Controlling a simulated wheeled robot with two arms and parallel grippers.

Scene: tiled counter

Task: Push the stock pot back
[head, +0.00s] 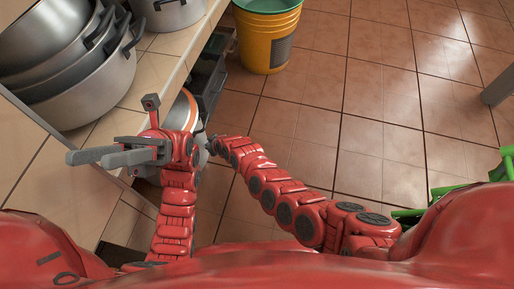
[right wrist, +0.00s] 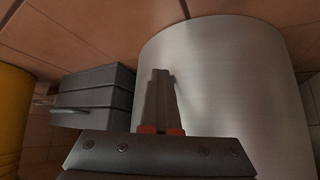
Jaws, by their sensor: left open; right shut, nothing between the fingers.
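A large smooth silver cylinder, which looks like the stock pot (right wrist: 225,75), fills the middle and right of the right wrist view. My right gripper (right wrist: 160,75) is shut and empty, its fingers pointing at the pot wall; whether they touch it I cannot tell. In the head view, a round pale metal body with an orange band, likely the same pot (head: 179,112), shows below the counter edge, partly hidden by my left arm. My left gripper (head: 86,159) is open and empty over the counter at the left.
Nested metal pots (head: 85,75) and a smaller pot (head: 168,14) stand on the tiled counter (head: 160,42). Dark grey boxes (right wrist: 95,95) are beside the cylinder. A yellow bucket (head: 267,40) stands on the floor. The tiled floor to the right is mostly clear.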

